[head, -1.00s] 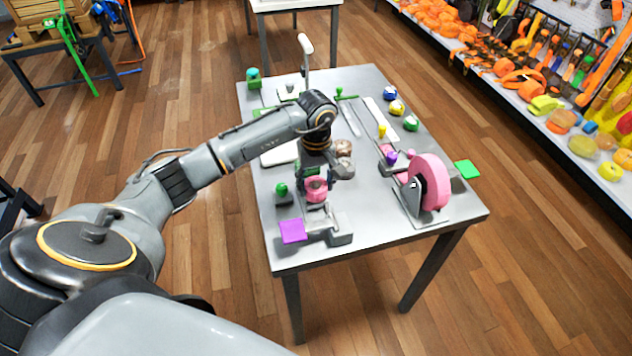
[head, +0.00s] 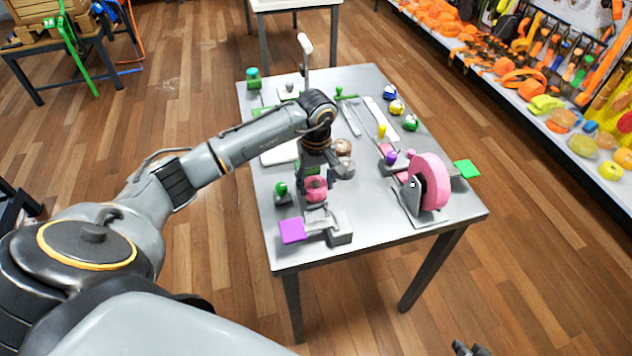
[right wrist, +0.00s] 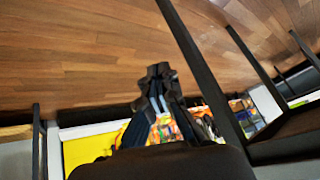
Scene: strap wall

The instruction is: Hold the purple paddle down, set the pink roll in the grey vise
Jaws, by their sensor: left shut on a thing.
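The purple paddle (head: 291,230) is a flat square plate at the near left of the grey table. It is joined to the grey vise (head: 340,234), a small block at the near edge. The pink roll (head: 316,193) is just behind the vise and paddle. My left gripper (head: 315,180) points down over the roll and is shut on it; the fingertips are partly hidden. I cannot tell whether the roll touches the tabletop. My right gripper (head: 470,348) shows at the bottom edge, away from the table. Its fingers (right wrist: 158,88) also show in the right wrist view, their gap unclear.
A large pink wheel (head: 432,182) stands on the right of the grey table (head: 375,240). A green knob (head: 281,189) is left of the roll, and a green plate (head: 467,169) juts past the right edge. Near-middle tabletop is clear.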

